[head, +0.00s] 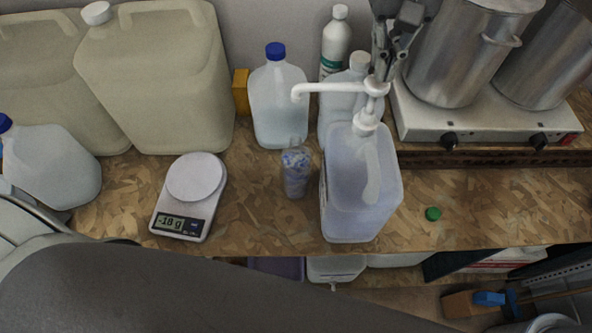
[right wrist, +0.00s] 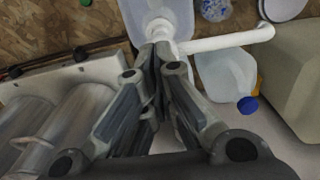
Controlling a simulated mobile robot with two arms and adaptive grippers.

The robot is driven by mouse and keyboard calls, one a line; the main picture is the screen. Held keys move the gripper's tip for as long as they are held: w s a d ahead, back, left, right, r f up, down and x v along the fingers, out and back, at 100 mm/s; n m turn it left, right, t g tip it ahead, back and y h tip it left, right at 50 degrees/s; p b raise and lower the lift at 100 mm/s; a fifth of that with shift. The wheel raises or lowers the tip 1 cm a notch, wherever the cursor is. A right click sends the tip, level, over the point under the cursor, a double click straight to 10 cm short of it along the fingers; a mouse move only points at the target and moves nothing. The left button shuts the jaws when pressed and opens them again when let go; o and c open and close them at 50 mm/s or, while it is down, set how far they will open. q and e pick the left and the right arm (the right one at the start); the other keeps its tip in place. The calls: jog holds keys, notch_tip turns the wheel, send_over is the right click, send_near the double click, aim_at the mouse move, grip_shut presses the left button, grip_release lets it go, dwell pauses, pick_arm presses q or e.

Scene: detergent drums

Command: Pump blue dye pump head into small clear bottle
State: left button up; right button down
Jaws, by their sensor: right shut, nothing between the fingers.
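The white pump head (head: 376,88) stands upright on a translucent jug (head: 362,195) with bluish-lilac contents. Its spout (head: 320,88) reaches left, the tip bent down on the side of the small clear bottle (head: 296,172). That bottle stands left of the jug and shows blue-violet patches. My right gripper (head: 388,72) is shut and empty, its fingertips right at the top of the pump. In the right wrist view the closed fingertips (right wrist: 161,48) overlap the pump head; whether they touch it I cannot tell. The small bottle (right wrist: 214,8) is partly cut off there. My left gripper is not in view.
A digital scale (head: 182,215) reading about -18 g stands left. Behind are a blue-capped jug (head: 280,100), large beige canisters (head: 160,85) and a white bottle (head: 335,45). Steel pots (head: 468,55) sit on a hot plate at right. A green cap (head: 433,213) lies on the bench.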

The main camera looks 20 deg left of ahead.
aim_at(375, 90)
jog(key=shift+f+b, duration=0.95)
jog(key=shift+f, duration=2.2)
jog(key=shift+r+p, duration=1.1)
jog(key=shift+r, duration=2.05)
jog(key=shift+r, duration=0.1)
notch_tip(375, 90, up, 6)
jog(key=shift+f, duration=0.1)
